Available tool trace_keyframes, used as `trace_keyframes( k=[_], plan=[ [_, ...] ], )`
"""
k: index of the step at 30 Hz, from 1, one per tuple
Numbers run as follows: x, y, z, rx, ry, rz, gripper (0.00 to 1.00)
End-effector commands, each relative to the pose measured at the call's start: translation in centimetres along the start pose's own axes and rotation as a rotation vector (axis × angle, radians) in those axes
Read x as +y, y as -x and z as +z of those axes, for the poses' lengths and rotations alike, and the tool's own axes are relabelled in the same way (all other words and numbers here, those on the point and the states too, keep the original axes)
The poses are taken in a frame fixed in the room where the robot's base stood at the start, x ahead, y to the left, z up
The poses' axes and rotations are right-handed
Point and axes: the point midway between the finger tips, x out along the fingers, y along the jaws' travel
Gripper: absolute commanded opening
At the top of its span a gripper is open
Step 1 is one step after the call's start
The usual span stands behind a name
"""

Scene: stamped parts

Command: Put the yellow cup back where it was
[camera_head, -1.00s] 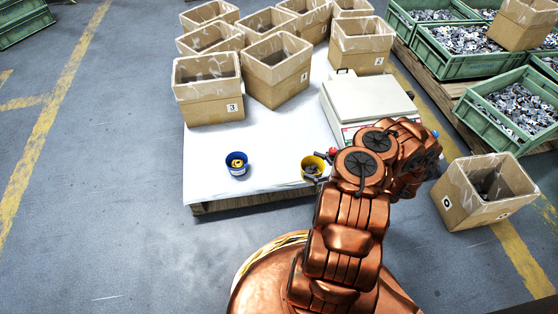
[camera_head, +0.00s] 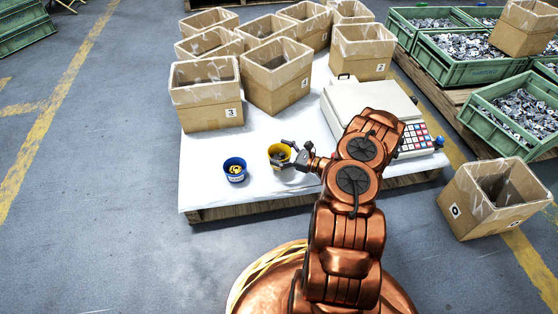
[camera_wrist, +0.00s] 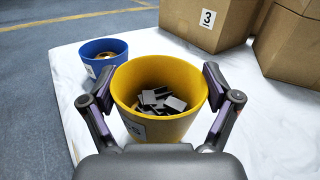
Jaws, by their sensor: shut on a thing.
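The yellow cup (camera_head: 278,152) is at the front of the white table, to the right of the blue cup (camera_head: 235,168). In the wrist view the yellow cup (camera_wrist: 160,95) is upright, with grey metal parts inside. My gripper (camera_head: 290,155) is shut on it; in the wrist view its two fingers press the cup's left and right sides. The blue cup (camera_wrist: 103,55) stands just beyond it on the left, with rings inside. I cannot tell whether the yellow cup's base touches the table; its lower part is hidden.
A scale (camera_head: 365,103) with a keypad stands on the table (camera_head: 205,203) at right. Several cardboard boxes, such as box 3 (camera_head: 207,95), fill the table's back. Box 0 (camera_head: 492,200) is on the floor at right.

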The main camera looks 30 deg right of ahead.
Motion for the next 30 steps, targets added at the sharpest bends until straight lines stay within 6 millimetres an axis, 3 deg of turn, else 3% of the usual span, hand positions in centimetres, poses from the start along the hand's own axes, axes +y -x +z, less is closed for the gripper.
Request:
trace_keyframes(
  k=[8,20,21,24,30],
  plan=[
    [0.4,-0.2,-3.6,0.0,-0.001,0.002,0.38],
    [0.4,-0.3,-3.7,-0.001,0.0,0.002,0.38],
    [0.4,-0.3,-3.7,-0.001,0.0,0.002,0.9],
    [0.4,-0.3,-3.7,-0.001,0.0,0.002,1.0],
    [0.4,-0.3,-3.7,-0.001,0.0,0.002,1.0]
  ],
)
